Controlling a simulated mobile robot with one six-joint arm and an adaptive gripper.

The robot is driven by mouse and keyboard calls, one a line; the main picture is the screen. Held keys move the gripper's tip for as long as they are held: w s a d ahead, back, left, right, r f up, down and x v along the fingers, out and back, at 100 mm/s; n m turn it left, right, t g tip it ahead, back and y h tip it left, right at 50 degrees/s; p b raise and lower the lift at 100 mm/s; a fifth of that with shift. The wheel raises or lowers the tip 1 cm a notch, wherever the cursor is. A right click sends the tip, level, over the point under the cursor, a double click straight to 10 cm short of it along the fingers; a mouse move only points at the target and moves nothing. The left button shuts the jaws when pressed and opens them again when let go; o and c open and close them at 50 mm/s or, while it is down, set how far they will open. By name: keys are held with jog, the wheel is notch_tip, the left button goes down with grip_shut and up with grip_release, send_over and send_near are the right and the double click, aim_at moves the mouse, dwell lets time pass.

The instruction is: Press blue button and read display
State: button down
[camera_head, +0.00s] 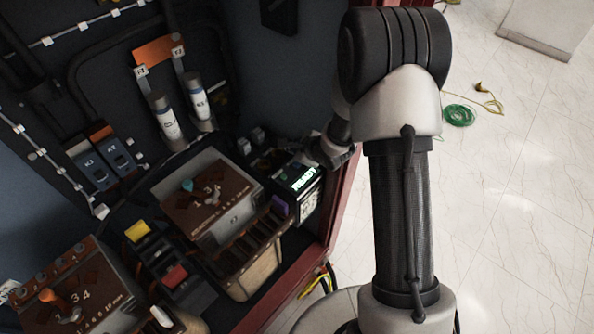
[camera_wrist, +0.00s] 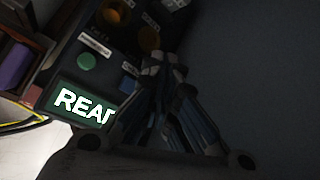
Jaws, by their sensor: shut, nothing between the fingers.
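The display (camera_head: 303,179) is a lit green screen on a small black device; its bright letters look like "READY" in the head view. In the wrist view the display (camera_wrist: 82,104) shows "REA" and part of another letter, the rest covered by my gripper. A small blue button (camera_wrist: 127,85) sits on the panel just above the display's right end, close to the left of my fingers. My gripper (camera_wrist: 165,68) is shut and empty, its fingertips over the panel. In the head view my gripper (camera_head: 322,152) is beside the device, its tips hard to make out. I cannot tell whether it touches the button.
A green button (camera_wrist: 86,61) and orange round parts (camera_wrist: 148,38) are on the same panel. A brown-topped box (camera_head: 212,195) stands left of the device, with a purple block (camera_head: 279,205) between them. The red cabinet edge (camera_head: 343,205) is at the right; open floor lies beyond.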

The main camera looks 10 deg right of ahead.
aim_at(295, 165)
jog(key=shift+f+b, duration=0.55)
jog(key=shift+f, duration=1.15)
jog(key=shift+f, duration=0.15)
jog(key=shift+f, duration=0.25)
jog(key=shift+f, duration=0.5)
dwell(0.6)
jog(key=shift+r, duration=0.1)
jog(key=shift+r+p, duration=0.8)
jog(key=shift+p, duration=0.35)
notch_tip(295, 165, up, 5)
jog(key=p, duration=0.5)
dwell(0.5)
